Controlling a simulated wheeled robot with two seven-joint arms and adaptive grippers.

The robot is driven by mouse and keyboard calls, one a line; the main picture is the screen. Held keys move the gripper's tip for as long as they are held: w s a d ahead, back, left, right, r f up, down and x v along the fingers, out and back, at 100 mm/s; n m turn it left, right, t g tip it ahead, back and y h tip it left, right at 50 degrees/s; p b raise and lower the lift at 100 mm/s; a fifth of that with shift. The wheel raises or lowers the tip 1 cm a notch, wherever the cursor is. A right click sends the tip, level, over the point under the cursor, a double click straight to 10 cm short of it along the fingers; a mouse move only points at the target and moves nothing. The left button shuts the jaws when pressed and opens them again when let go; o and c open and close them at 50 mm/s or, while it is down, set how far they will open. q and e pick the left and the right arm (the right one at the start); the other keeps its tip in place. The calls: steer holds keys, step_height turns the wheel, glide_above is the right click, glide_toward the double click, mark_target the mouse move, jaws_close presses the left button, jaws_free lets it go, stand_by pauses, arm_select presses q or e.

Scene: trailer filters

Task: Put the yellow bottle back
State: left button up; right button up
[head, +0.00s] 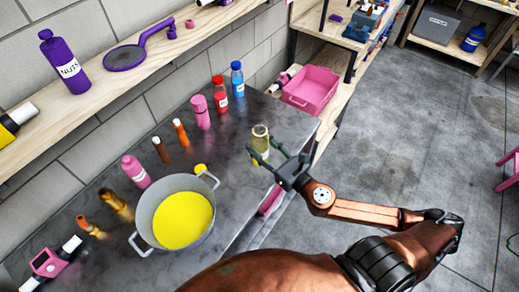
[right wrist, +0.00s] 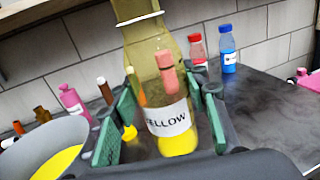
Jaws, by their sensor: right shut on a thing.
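The yellow bottle (head: 260,141) is clear, with a label reading "YELLOW" and a little yellow at its bottom. It also shows in the right wrist view (right wrist: 150,60), close up, nearly upright and without a cap. My right gripper (head: 268,158) is shut on it, its green pads (right wrist: 165,117) on either side. The bottle is over the dark counter near its right edge; I cannot tell whether it touches the surface. A yellow cap (head: 200,169) lies on the counter beside the pot. My left gripper is out of view.
A grey pot (head: 146,222) of yellow liquid stands on the dark counter (head: 225,205). Pink, brown, orange, red and blue bottles (head: 237,80) line the wall side. A wooden shelf (head: 105,88) runs above. A pink bin (head: 311,88) stands beyond the counter.

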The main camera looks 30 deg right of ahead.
steer(key=w+d+f+b, duration=0.2)
steer(key=w+f+b, duration=0.1)
steer(key=w+f, duration=0.1)
steer(key=w+d+f+b, duration=0.2)
steer(key=w+d+f, duration=0.1)
steer(key=f, duration=0.2)
steer(key=w+d+f+b, duration=0.2)
steer(key=w+f+b, duration=0.1)
steer(key=w+f, duration=0.1)
steer(key=shift+w+d+f+b, duration=0.15)
steer(key=shift+w+d+b, duration=0.15)
steer(key=shift+w+d, duration=0.05)
steer(key=shift+r, duration=0.2)
steer(key=shift+f, duration=0.2)
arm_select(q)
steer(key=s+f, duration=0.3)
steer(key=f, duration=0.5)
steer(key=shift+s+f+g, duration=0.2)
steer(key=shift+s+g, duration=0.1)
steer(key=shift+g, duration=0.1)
arm_select(e)
steer(key=o, duration=1.5)
steer(key=shift+r, duration=0.1)
steer(key=shift+o, duration=0.2)
